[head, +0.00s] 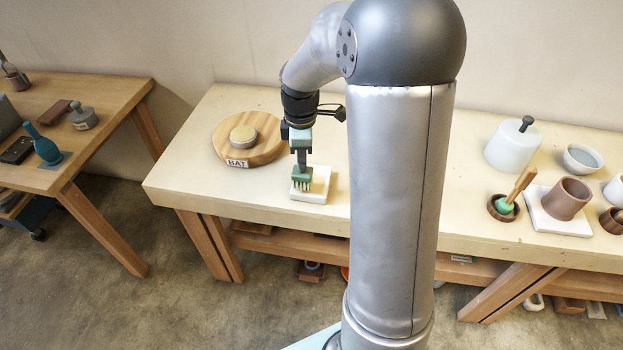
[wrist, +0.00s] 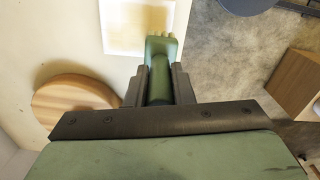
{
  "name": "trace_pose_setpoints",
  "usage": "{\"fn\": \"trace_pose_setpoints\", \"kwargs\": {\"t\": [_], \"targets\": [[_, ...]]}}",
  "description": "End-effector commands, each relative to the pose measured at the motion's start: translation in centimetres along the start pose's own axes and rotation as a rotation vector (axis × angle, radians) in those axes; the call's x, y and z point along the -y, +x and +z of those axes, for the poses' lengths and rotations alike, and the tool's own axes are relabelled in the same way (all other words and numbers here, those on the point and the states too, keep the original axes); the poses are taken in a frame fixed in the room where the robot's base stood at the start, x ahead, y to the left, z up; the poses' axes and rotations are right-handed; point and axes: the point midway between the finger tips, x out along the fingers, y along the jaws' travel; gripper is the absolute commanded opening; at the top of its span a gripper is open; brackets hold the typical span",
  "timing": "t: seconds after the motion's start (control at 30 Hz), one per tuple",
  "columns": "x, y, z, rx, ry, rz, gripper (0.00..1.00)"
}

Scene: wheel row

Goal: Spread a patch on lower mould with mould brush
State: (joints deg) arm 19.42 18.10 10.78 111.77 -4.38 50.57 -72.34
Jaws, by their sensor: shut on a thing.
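The mould brush (head: 301,181) has a green head with pale bristles pointing down. My gripper (head: 301,158) is shut on its green handle, which also shows between the fingers in the wrist view (wrist: 159,80). The lower mould (head: 319,184) is a small white square block on the table. The brush is over the mould's left part in the head view; I cannot tell whether the bristles touch it. In the wrist view the mould (wrist: 111,28) lies beyond the brush, with a pale yellowish tint on its top. The brush hides part of the mould.
A round wooden bat (head: 270,148) labelled BAT, with a disc (head: 243,138) on it, stands left of the mould. At the right are a lidded white jar (head: 512,148), a brown cup (head: 566,198) on a white slab and a green-and-wood tool (head: 518,187) in a bowl. The table's front edge is near.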

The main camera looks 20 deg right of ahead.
Motion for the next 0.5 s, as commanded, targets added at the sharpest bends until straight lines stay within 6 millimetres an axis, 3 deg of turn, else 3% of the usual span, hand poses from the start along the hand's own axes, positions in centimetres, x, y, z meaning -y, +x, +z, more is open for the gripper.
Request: {"fn": "trace_pose_setpoints", "kwargs": {"t": [0.27,0.5], "targets": [[0.0,-0.4,0.0,0.000,0.000,0.001,0.00],[0.0,-3.1,0.0,0.000,0.000,0.002,0.00]]}}
